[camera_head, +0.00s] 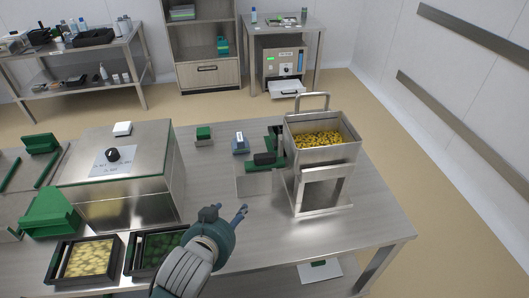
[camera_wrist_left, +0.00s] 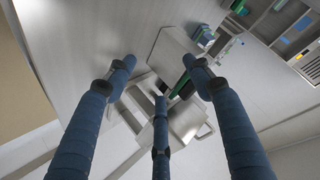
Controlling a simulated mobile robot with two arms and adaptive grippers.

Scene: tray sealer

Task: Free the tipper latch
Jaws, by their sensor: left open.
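The tipper is a steel hopper (camera_head: 320,155) filled with yellow pieces, on a steel stand at the right of the table, with a loop handle at its back. Dark green parts (camera_head: 266,159) sit at its left side, above a pale block (camera_head: 254,183); I cannot tell which of them is the latch. My left gripper (camera_head: 241,212) is open and empty, in front and to the left of the tipper, apart from it. In the left wrist view its spread fingers (camera_wrist_left: 158,68) point toward steel surfaces and a green part (camera_wrist_left: 182,84), partly hidden by the fingers. My right gripper is out of view.
A steel sealer box (camera_head: 120,185) with a black knob stands at the left. Black trays of yellow (camera_head: 56,280) and green pieces lie at the front. The table's front right (camera_head: 340,235) is clear.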

